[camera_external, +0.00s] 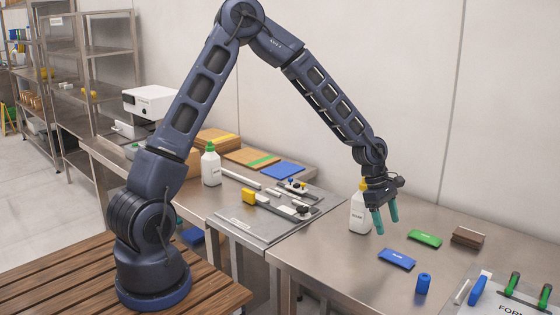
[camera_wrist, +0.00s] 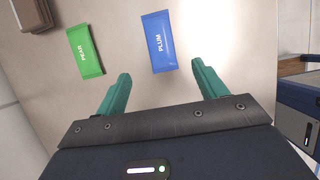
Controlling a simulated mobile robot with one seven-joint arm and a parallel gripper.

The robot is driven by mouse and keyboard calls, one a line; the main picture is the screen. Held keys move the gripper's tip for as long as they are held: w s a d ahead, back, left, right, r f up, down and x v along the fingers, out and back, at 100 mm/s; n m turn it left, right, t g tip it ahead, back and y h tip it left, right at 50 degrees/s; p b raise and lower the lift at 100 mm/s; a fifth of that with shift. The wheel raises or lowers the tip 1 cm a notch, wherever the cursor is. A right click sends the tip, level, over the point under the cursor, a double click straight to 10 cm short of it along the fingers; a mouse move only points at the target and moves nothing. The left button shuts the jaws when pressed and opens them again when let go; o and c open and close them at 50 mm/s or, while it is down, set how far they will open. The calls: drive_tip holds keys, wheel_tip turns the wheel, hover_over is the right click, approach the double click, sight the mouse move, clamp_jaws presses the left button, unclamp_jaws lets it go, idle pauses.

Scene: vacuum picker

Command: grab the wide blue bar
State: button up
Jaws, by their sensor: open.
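The wide blue bar (camera_external: 397,259), a flat blue packet, lies on the steel table in the external view. In the wrist view the blue bar (camera_wrist: 158,42) reads "PLUM" and lies beyond the fingertips, roughly between their lines. My gripper (camera_external: 386,221) has teal fingers pointing down, apart and empty, above the table and to the left of the bar. In the wrist view my gripper (camera_wrist: 160,72) is open with nothing between the fingers.
A green bar (camera_wrist: 86,52) marked "PEAR" lies beside the blue one; it also shows in the external view (camera_external: 425,239). A brown block (camera_external: 468,237), a blue cylinder (camera_external: 423,284) and a white bottle (camera_external: 361,212) stand nearby. Tools lie at the right (camera_external: 479,289).

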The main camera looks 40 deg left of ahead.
sight(396, 255)
drive_tip(key=x, duration=0.9)
drive_tip(key=shift+d+f, duration=0.25)
drive_tip(key=shift+d, duration=0.05)
drive_tip(key=c, duration=1.1)
drive_tip(key=shift+r, duration=0.15)
